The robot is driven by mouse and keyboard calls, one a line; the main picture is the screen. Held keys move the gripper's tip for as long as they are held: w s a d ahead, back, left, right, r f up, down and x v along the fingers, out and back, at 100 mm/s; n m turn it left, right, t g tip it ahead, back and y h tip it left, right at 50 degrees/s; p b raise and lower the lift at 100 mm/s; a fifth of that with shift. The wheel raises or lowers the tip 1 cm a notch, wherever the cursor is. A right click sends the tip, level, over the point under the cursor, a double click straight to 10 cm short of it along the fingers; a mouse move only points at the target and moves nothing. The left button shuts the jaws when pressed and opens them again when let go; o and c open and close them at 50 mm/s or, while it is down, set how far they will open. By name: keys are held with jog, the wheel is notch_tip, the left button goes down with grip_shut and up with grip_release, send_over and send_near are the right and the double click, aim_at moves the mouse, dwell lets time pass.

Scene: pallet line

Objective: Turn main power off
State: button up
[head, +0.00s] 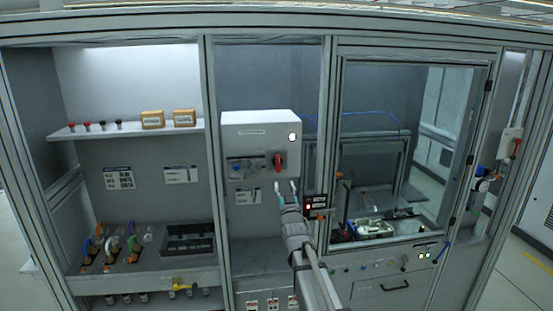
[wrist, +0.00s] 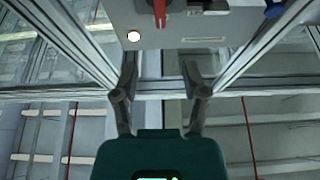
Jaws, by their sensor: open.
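A white control box (head: 245,130) hangs in the middle bay, with a lit white round lamp (head: 292,137) at its upper right. A red rotary handle (head: 278,162) is on its front and looks roughly upright. My gripper (head: 286,188) is open and empty, just below the handle and apart from it. In the wrist view the handle (wrist: 160,12) is cut off at the top edge, beyond the open fingers (wrist: 160,82). A smaller box with a red handle (head: 516,147) is on the far right post. The labels are too small to read.
A small dark panel with a red light (head: 316,206) is close to the right of my gripper. Frame posts flank the bay. A shelf (head: 125,130) with two small boxes is at left, and a framed window (head: 410,150) is at right.

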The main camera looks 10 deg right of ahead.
aim_at(279, 162)
jog(key=shift+w, duration=0.15)
jog(key=p+x, duration=0.5)
jog(key=x, duration=0.8)
jog(key=shift+w, duration=0.25)
